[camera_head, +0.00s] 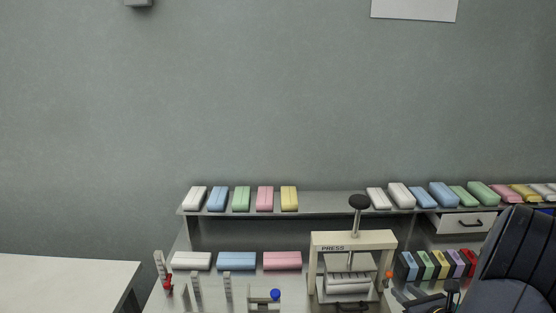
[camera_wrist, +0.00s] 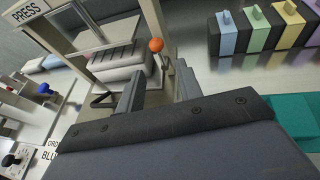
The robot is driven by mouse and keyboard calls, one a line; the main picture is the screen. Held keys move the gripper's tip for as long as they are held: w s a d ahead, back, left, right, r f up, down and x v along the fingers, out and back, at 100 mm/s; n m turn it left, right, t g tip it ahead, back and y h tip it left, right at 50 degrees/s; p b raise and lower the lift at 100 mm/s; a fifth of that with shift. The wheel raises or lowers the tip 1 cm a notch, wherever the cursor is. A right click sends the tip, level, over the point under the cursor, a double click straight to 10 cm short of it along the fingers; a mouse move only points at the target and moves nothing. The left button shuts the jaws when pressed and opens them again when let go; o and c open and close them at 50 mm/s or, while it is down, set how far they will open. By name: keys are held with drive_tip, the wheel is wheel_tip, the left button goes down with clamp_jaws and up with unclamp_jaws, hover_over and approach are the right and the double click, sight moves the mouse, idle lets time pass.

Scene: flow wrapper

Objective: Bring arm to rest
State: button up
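My gripper (camera_wrist: 158,80) shows in the wrist view with its two dark fingers apart and nothing visible between them. The fingers point toward the press (camera_wrist: 88,28), near its orange knob (camera_wrist: 156,45). In the head view my dark arm fills the lower right corner. My gripper there is low, right of the press (camera_head: 352,241), and partly cut off by the bottom edge.
The press holds a pale ribbed block (camera_head: 347,283). A row of coloured blocks (camera_head: 438,264) stands right of it. Wrapped bars line the shelf (camera_head: 335,202) above, with a drawer (camera_head: 463,222) below its right part. A white table (camera_head: 65,280) is at left.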

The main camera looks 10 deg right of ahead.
sight(388, 279)
drive_tip(key=p+x, duration=0.1)
drive_tip(key=x, duration=0.5)
drive_tip(key=shift+w+a, duration=0.1)
drive_tip(key=shift+w, duration=0.1)
drive_tip(key=shift+s+a+n+h, duration=0.1)
drive_tip(key=shift+n+h, duration=0.2)
drive_tip(key=shift+f, duration=0.1)
